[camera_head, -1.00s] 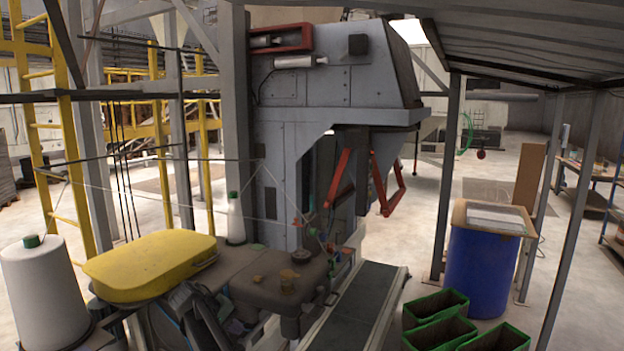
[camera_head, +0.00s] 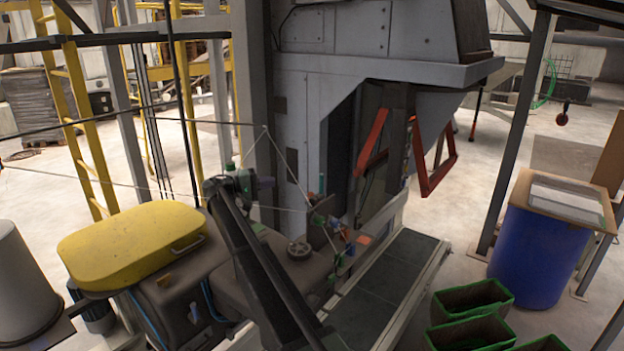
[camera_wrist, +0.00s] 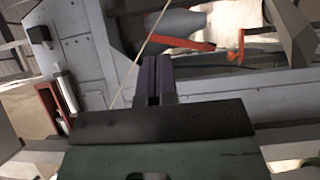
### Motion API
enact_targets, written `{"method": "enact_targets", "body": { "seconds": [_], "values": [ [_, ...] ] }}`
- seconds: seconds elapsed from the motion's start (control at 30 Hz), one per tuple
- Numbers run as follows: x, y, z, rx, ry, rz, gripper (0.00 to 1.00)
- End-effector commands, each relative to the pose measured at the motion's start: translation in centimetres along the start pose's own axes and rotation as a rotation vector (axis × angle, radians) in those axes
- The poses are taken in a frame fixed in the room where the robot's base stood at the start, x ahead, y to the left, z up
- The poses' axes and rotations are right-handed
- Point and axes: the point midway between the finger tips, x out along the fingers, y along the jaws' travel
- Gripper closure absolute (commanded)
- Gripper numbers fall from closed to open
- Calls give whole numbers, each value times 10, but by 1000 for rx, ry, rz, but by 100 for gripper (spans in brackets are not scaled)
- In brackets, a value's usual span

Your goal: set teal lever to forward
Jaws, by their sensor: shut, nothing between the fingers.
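A small teal upright piece (camera_head: 321,183), which looks like the teal lever, stands by the machine's grey front in the head view. It is too small to tell its setting. My gripper (camera_head: 267,182) is to the left of it, apart from it, at the end of my dark arm. In the wrist view my purple fingers (camera_wrist: 152,72) are together with nothing between them. I cannot make out the teal lever in the wrist view.
Thin pale threads run near my gripper. A small handwheel (camera_head: 299,249) and a yellow lid (camera_head: 130,245) are on the left. Red frames (camera_head: 432,165) hang off the grey bagger (camera_head: 345,110). A conveyor (camera_head: 385,285), green bins (camera_head: 472,297) and a blue drum (camera_head: 540,255) stand right.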

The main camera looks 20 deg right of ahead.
Motion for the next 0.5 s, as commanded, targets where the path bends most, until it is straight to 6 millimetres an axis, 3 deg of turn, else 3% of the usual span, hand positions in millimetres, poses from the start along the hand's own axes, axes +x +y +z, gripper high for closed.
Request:
{"method": "enact_targets", "body": {
  "seconds": [0.27,0.5],
  "values": [
    [19,0,0,0,-2,-2,100],
    [70,-1,1,0,-4,-2,100]
  ]
}}
